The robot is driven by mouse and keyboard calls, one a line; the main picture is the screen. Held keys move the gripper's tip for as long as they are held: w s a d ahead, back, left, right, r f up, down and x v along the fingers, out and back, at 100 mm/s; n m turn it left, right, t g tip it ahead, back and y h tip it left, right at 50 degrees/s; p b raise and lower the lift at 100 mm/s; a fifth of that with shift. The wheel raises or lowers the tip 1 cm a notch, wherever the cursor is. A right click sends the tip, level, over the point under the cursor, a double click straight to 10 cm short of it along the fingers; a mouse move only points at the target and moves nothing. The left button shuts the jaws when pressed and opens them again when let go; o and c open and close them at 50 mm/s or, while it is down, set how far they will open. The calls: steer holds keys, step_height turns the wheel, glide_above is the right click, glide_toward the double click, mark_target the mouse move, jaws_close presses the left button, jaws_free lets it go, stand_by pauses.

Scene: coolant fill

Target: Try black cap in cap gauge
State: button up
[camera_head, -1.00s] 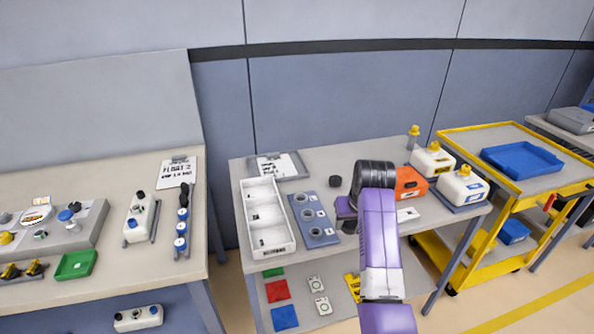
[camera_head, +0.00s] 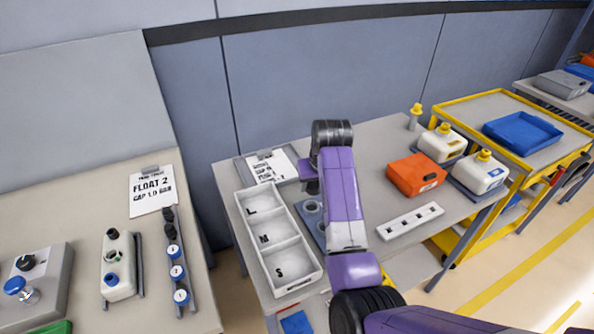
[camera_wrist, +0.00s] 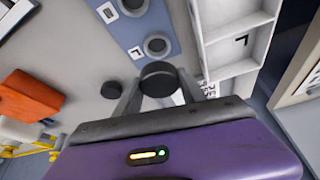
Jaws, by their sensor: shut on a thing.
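My gripper (camera_wrist: 160,92) is shut on a black cap (camera_wrist: 158,75), a dark round disc between the two fingertips in the wrist view. The cap gauge is a blue plate with grey ring sockets. In the wrist view the plate (camera_wrist: 136,26) lies just beyond the held cap, with one socket (camera_wrist: 157,45) close to the cap. The cap looks apart from the sockets, but its height is hard to tell. In the head view my arm covers much of the gauge (camera_head: 306,222) and hides the held cap.
A second dark disc (camera_wrist: 111,89) lies on the table beside my gripper. A white tray (camera_head: 292,252) with compartments L, M and S stands left of the gauge. A clipboard (camera_head: 268,167) lies behind. An orange box (camera_head: 416,174) and a white strip (camera_head: 410,221) sit to the right.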

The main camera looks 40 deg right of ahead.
steer(key=shift+w, duration=0.4)
steer(key=shift+s+r+p, duration=0.1)
steer(key=shift+r+p, duration=0.05)
steer(key=shift+p, duration=0.25)
steer(key=shift+a+f, duration=0.1)
steer(key=shift+f, duration=0.1)
steer(key=shift+f+b, duration=1.15)
steer(key=shift+f, duration=1.45)
steer(key=shift+s+p, duration=0.1)
steer(key=shift+p, duration=0.6)
steer(key=shift+f+b, duration=0.35)
steer(key=shift+f, duration=0.3)
steer(key=o, duration=1.5)
